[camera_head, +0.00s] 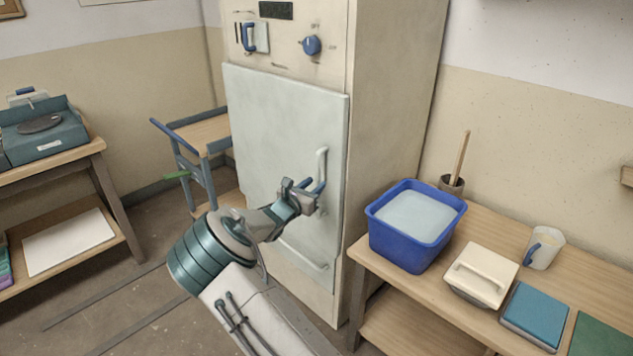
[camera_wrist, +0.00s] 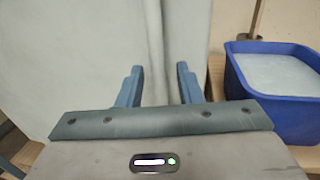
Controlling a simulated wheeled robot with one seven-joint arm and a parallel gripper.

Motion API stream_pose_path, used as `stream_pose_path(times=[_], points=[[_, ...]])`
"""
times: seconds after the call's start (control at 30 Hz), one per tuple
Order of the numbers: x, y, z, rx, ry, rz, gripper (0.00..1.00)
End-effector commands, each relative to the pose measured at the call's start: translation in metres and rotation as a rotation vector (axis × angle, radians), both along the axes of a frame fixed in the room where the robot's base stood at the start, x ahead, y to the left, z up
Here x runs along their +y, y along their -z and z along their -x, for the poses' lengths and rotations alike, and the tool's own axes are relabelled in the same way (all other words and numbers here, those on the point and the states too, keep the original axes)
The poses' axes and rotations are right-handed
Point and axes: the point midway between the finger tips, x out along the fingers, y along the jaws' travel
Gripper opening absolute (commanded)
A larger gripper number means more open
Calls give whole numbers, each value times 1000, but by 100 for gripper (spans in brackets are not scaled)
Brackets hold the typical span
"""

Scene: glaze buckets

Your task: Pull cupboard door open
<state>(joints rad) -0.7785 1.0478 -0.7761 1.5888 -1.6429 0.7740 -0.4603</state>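The cupboard door (camera_head: 275,140) is a pale grey-green panel on the front of a tall cream cabinet and looks closed. Its upright pale handle (camera_head: 321,166) is near the right edge.
A blue bucket (camera_head: 398,240) of pale glaze stands on a wooden table (camera_head: 385,283) right of the cabinet, close to my gripper. A white lidded box (camera_head: 482,275) and a mug (camera_head: 543,248) are also there. A trolley (camera_head: 203,130) stands left of the cabinet. Floor shows at left.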

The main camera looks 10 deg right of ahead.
Motion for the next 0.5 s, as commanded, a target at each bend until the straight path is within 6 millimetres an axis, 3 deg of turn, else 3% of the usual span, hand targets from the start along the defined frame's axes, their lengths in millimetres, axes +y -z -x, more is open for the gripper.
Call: stream_pose_path(times=[0.2,0.5], points=[[-15,0,-18,0,-1,0,32],[-18,0,-21,0,-2,0,32]])
